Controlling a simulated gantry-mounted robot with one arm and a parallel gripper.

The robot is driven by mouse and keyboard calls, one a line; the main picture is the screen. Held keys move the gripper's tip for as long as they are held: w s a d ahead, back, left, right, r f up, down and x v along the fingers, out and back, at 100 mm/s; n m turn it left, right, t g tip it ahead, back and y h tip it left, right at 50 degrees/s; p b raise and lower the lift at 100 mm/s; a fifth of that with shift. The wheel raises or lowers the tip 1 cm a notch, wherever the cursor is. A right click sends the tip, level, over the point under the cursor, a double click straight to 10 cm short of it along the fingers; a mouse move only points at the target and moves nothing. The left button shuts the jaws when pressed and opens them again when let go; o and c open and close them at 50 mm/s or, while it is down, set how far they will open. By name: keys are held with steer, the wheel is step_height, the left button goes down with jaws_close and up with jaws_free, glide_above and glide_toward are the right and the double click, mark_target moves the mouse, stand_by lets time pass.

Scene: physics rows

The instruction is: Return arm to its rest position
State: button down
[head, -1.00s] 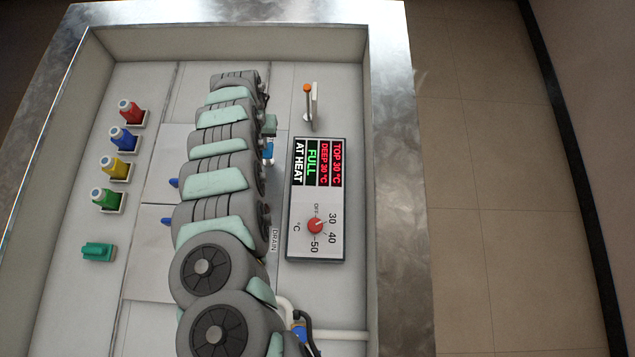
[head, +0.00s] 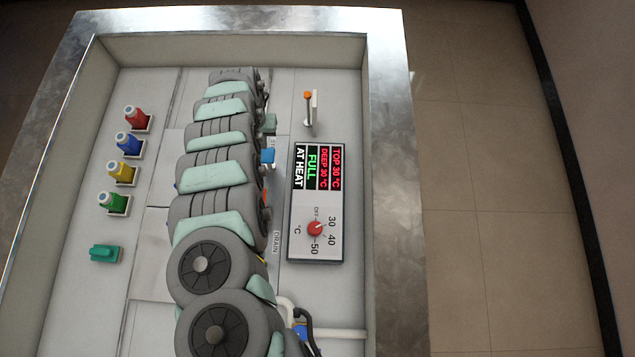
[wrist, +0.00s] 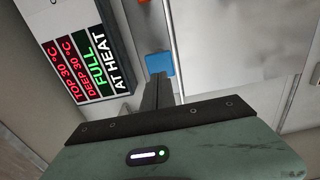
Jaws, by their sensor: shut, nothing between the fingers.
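My gripper (wrist: 158,92) shows in the wrist view with its two dark fingers together and nothing between them. Its tips are close in the picture to a blue block (wrist: 159,63); I cannot tell whether they touch it. A blue piece (head: 267,156) shows just right of the arm.
A control panel (head: 316,240) with a red knob reads FULL, AT HEAT, TOP 30 and DEEP 30. Red, blue, yellow and green bottles (head: 133,116) stand at left above a green part (head: 104,253). A metal rim (head: 395,150) surrounds the basin. An orange-tipped post (head: 308,97) stands at right.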

steer(key=shift+r, duration=0.4)
steer(key=shift+f, duration=0.1)
